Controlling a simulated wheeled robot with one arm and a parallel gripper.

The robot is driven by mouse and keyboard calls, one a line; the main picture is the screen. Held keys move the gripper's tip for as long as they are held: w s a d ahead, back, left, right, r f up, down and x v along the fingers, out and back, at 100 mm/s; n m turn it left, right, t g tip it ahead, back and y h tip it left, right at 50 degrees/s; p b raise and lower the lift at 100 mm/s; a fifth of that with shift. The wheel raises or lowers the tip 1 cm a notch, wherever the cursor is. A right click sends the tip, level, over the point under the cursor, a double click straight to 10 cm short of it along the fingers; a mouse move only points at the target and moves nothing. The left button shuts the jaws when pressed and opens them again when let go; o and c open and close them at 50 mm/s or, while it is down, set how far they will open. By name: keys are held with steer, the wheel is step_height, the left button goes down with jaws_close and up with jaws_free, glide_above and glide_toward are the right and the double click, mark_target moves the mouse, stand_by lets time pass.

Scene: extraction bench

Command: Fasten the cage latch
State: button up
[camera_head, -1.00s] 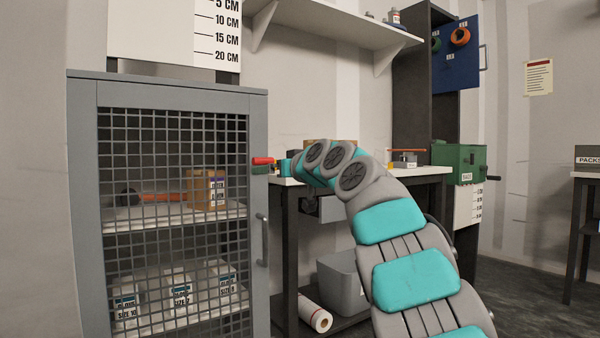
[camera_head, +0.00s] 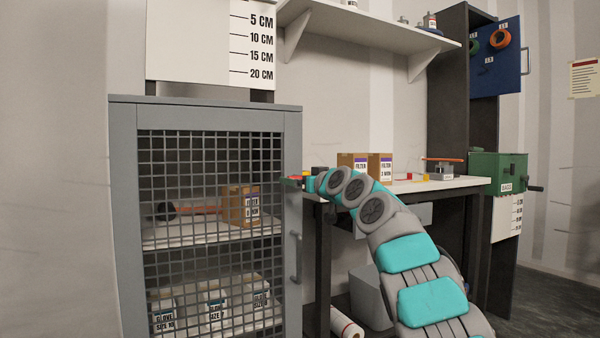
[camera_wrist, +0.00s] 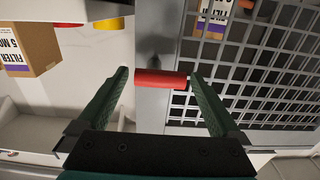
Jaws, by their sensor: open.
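The grey cage (camera_head: 123,200) stands at the left with its mesh door (camera_head: 210,185) looking closed against the frame. A red latch handle (camera_head: 293,177) shows at the cage's upper right edge, lying roughly level. In the wrist view the red handle (camera_wrist: 160,78) lies crosswise between the tips of my gripper (camera_wrist: 158,74). Its right end is close to the right green finger; whether they touch I cannot tell. A gap shows at the left finger. My gripper is open and holds nothing. In the head view its fingers are small and partly hidden beside the handle.
A door pull (camera_head: 296,258) sits lower on the cage's right side. A bench (camera_head: 455,183) right of the cage carries filter boxes (camera_head: 380,167) and small items, close behind my arm. A green box with a crank (camera_head: 497,172) stands further right. A shelf (camera_head: 370,22) hangs above.

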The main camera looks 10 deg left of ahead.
steer(key=shift+w+a, duration=0.15)
steer(key=shift+w, duration=0.05)
steer(key=shift+c, duration=0.2)
steer(key=c, duration=1.3)
steer(key=shift+o, duration=0.2)
